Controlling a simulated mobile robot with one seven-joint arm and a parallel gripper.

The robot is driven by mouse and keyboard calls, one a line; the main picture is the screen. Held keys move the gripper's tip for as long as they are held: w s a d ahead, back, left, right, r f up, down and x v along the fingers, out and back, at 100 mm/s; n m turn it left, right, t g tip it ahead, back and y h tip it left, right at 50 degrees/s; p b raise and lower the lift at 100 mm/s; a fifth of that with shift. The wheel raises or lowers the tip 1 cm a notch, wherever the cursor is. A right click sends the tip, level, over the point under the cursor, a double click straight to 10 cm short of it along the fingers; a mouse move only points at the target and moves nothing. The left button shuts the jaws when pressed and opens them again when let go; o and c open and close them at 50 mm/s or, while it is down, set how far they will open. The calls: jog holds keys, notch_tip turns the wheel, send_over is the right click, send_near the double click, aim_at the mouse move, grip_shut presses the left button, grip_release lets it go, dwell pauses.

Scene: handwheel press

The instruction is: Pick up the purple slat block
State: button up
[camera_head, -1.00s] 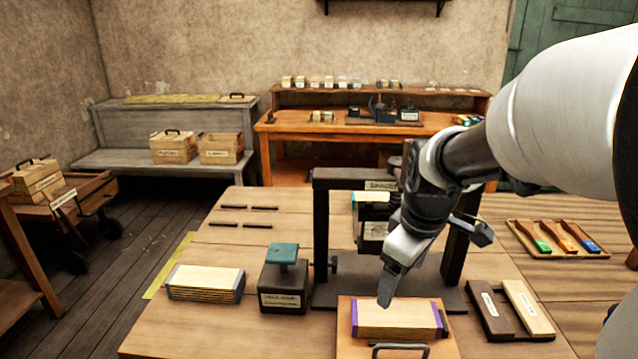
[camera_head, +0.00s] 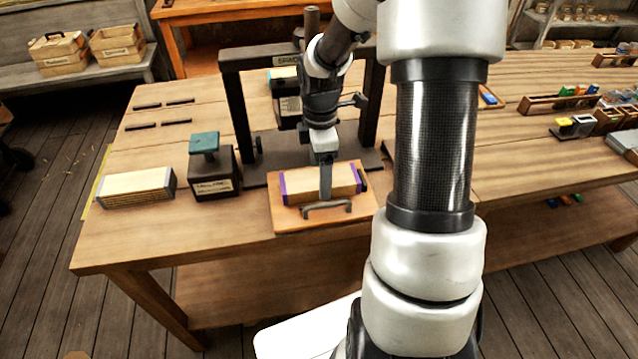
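The purple slat block (camera_head: 302,184), pale wood with purple ends, lies on a wooden board (camera_head: 282,217) with a dark handle (camera_head: 327,207) at its front edge. The board sits in front of the dark press frame (camera_head: 232,110). My gripper (camera_head: 325,190) points down at the block, right of its middle. One finger shows across the block's front face; the other finger is hidden behind it or in line with it. I cannot tell whether the fingers touch the block or how far apart they are.
A grey-ended slat block (camera_head: 138,188) and a dark box with a teal top (camera_head: 212,165) stand to the left. Several dark strips (camera_head: 163,122) lie at the back left. My arm hides the table right of the board. The table's front left is clear.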

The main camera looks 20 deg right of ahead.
jog(key=shift+f, duration=0.6)
jog(key=c, duration=1.3)
jog(key=shift+c, duration=0.3)
jog(key=shift+r, duration=0.2)
